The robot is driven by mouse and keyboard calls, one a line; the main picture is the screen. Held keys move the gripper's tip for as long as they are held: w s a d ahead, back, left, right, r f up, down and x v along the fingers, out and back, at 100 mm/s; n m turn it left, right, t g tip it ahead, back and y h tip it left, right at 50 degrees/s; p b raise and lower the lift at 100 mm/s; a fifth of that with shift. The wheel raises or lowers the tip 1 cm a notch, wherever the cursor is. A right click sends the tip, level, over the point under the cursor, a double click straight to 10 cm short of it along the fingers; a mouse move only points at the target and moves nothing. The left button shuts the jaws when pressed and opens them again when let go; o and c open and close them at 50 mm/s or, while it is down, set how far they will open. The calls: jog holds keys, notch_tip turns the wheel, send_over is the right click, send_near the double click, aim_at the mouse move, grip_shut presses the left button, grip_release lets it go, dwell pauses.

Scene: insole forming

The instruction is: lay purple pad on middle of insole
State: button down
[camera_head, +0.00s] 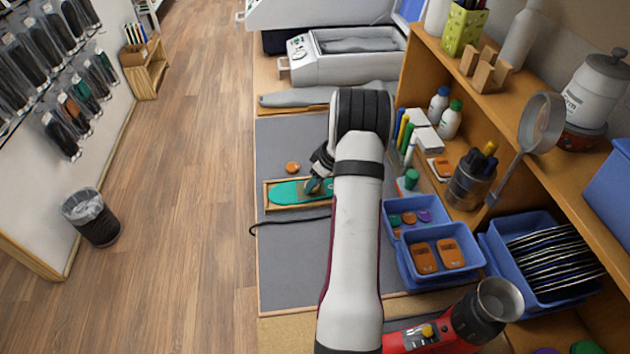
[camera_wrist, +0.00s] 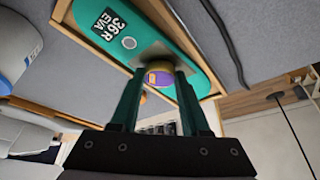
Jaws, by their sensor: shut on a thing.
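A teal insole (camera_head: 287,192) lies in a shallow wooden frame (camera_head: 267,207) on the grey mat. In the wrist view the insole (camera_wrist: 196,75) shows a "36R EVA" label and a grey patch (camera_wrist: 150,52) near its middle. My gripper (camera_wrist: 160,78) has its green fingers shut on a small round purple pad (camera_wrist: 158,79) with a yellowish side. The pad is over the grey patch; I cannot tell whether it touches the insole. In the head view my gripper (camera_head: 313,185) is above the insole's right part, and the pad is hidden there.
An orange disc (camera_head: 292,167) lies on the mat (camera_head: 290,255) behind the frame. A dark cord (camera_head: 285,222) lies in front of it. Blue bins (camera_head: 447,283) with round pads and orange pieces stand right of my arm. The mat's front left is clear.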

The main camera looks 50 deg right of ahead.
grip_release()
jog(key=shift+r, duration=4)
jog(key=w+a+r+m+g+y, duration=0.1)
jog(key=a+r, duration=0.4)
jog(key=a, duration=0.5)
jog(key=w+a+r+y, duration=0.1)
jog(key=a+r, duration=0.3)
jog(key=a, duration=0.6)
jog(key=s+a+r+m+g, duration=0.15)
jog(key=s+a, duration=0.25)
jog(key=a, duration=0.4)
jog(key=s+a+r+m+g, duration=0.1)
jog(key=s+a+r, duration=0.1)
jog(key=s+a, duration=0.35)
jog(key=s+a+f+m+g, duration=0.1)
jog(key=s+a+m, duration=0.1)
jog(key=s+a, duration=0.7)
jog(key=s, duration=0.3)
jog(key=shift+s+f, duration=0.25)
jog(key=shift+f, duration=0.05)
